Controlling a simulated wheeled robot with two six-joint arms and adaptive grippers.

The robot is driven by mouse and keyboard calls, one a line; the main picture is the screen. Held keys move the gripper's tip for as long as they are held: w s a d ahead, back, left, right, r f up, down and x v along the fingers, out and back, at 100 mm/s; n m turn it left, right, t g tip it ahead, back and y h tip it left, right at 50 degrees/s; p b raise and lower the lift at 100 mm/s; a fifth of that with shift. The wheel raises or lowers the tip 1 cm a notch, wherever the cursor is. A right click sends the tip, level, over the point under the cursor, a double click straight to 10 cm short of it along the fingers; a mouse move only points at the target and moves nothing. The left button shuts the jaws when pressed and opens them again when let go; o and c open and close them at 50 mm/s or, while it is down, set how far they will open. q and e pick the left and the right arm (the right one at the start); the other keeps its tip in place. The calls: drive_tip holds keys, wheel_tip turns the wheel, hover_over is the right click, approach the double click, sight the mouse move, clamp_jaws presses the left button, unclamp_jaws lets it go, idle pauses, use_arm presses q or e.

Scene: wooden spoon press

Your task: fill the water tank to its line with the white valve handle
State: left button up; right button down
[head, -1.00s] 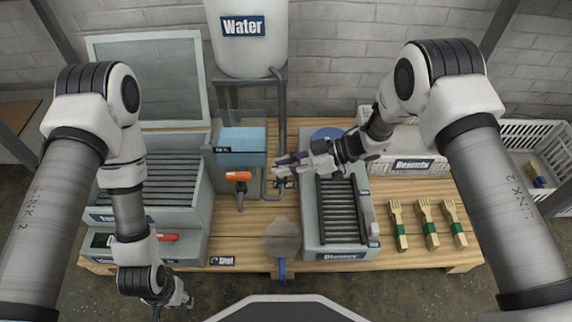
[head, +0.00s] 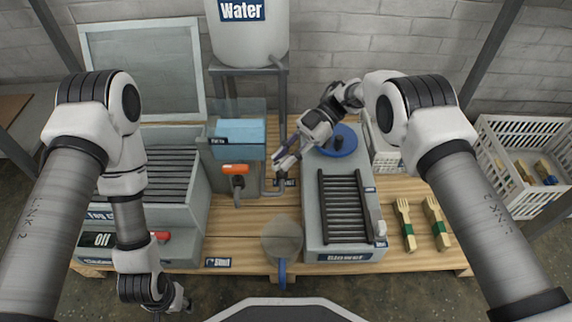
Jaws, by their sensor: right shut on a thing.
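A small clear tank (head: 239,133) with blue water in it stands left of centre. I cannot make out its fill line. A big white supply tank marked Water (head: 248,38) is on a stand above and behind it, with a grey pipe (head: 283,105) running down. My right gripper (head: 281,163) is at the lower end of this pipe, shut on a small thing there. The white valve handle is mostly hidden by the fingers. An orange handle (head: 235,169) sits on a valve in front of the small tank. My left gripper (head: 177,302) hangs low at the front left; its jaws are unclear.
A grey blower (head: 312,215) with a dark rack and a blue disc (head: 338,140) is right of the pipe. Wooden forks (head: 408,224) lie on the bench's right. A grey scoop (head: 281,238) is at the front middle. A white crate (head: 498,150) stands far right.

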sight(285, 157)
use_arm(q)
drive_tip(key=shift+w+f+b, duration=0.2)
drive_tip(key=shift+f+b, duration=0.15)
drive_tip(key=shift+f, duration=0.25)
drive_tip(key=shift+w+f+b, duration=0.2)
drive_tip(key=shift+f+b, duration=0.15)
drive_tip(key=shift+f, duration=0.2)
use_arm(e)
drive_tip(key=shift+n+g+h, duration=0.4)
drive_tip(key=shift+n+g, duration=0.1)
drive_tip(key=shift+n, duration=0.1)
drive_tip(key=c, duration=1)
unclamp_jaws()
drive_tip(key=shift+c, duration=0.2)
wheel_tip(285, 157, up, 10)
